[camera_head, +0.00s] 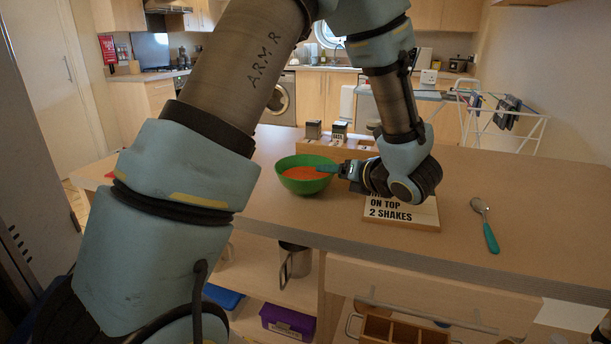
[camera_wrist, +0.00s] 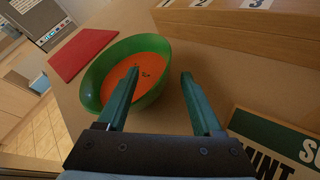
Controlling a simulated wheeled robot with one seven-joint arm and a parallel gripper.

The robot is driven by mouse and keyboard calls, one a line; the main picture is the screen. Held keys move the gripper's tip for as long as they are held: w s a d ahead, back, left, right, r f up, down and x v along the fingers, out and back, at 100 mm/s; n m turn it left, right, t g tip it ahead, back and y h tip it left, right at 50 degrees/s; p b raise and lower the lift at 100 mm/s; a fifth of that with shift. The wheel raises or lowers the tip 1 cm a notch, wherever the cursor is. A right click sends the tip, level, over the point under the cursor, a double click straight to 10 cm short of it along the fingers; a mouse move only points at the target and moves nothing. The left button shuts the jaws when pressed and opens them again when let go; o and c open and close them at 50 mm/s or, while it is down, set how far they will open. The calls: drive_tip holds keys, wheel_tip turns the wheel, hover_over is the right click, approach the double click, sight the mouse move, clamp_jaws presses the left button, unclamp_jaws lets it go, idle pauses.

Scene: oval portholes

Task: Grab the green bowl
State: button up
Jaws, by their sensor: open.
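The green bowl (camera_head: 303,183) stands upright on the counter in the head view and holds an orange soup-like filling (camera_head: 306,173). In the wrist view the green bowl (camera_wrist: 91,87) sits left of centre, with dark specks on the orange filling. My gripper (camera_head: 326,168) reaches in from the right at the bowl's right rim. In the wrist view my gripper (camera_wrist: 160,76) is open, with its two green fingers spread. The left finger lies over the bowl's inside and the right finger is outside the rim, so the near right wall is between them. I cannot tell whether either finger touches it.
A sign board (camera_head: 402,212) lies under my wrist, and a spoon (camera_head: 485,222) lies to the right. A wooden box with numbers (camera_wrist: 235,25) stands behind the bowl. A red board (camera_wrist: 83,52) lies left of the bowl. The counter's front edge is near.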

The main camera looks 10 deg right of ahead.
sight(306, 178)
drive_tip(key=p+x, duration=0.1)
drive_tip(key=x, duration=0.1)
drive_tip(key=p+x, duration=0.1)
drive_tip(key=x, duration=0.1)
drive_tip(key=shift+w+r, duration=0.15)
drive_tip(key=shift+r, duration=0.05)
drive_tip(key=shift+w+a+f, duration=0.25)
drive_tip(key=shift+w+f, duration=0.1)
drive_tip(key=shift+w, duration=0.2)
drive_tip(key=shift+c, duration=0.4)
clamp_jaws()
idle(0.4)
